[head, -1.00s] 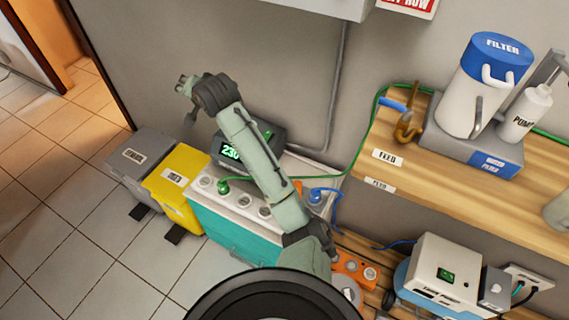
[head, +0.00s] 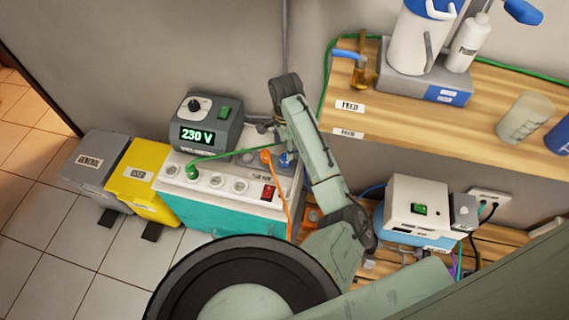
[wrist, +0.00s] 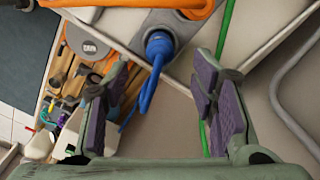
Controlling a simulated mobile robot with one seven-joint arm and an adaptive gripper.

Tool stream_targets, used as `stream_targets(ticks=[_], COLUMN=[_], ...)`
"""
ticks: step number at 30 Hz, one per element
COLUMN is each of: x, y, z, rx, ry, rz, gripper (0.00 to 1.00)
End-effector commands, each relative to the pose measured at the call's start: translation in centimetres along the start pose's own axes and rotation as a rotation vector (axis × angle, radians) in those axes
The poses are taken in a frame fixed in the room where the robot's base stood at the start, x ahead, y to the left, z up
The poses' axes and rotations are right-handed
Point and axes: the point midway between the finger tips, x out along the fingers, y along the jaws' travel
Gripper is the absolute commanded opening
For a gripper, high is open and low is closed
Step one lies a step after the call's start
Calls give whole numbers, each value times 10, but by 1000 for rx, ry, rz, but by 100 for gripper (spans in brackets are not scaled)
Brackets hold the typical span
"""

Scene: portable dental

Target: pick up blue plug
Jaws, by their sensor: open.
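The blue plug (wrist: 159,45) sits in a grey round socket near the top middle of the wrist view, with its blue cable (wrist: 148,92) running down from it. In the head view the blue plug (head: 287,160) is at the right end of the white-topped teal unit (head: 215,220), partly hidden by my arm. My gripper (wrist: 161,72) is open and empty, its purple-padded fingers spread to either side of the blue cable in the picture. The plug appears beyond the fingertips, and contact cannot be seen. In the head view my gripper is mostly hidden behind my arm.
An orange plug (wrist: 198,8) is close beside the blue one. A green cable (wrist: 224,28) passes near the right finger. The green plug (head: 192,171) and 230 V box (head: 206,127) are left of my arm; the wooden shelf (head: 430,125) is at right.

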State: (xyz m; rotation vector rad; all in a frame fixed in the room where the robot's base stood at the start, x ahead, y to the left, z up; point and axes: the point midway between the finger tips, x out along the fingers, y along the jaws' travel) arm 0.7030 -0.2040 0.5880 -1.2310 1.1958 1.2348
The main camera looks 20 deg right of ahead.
Motion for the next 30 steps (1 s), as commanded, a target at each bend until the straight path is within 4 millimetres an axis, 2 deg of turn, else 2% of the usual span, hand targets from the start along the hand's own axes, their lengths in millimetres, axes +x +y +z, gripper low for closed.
stream_targets(ticks=[1,5,12,18,29,30], x=[9,14,42,59,59,59], y=[0,0,0,0,0,0], z=[-1,0,2,3,4,4], rx=[0,-1,-3,-3,-2,-2], ry=[1,2,2,2,1,1], rz=[-1,-2,-4,-2,-2,-2], gripper=[52,52,52,52,52,49])
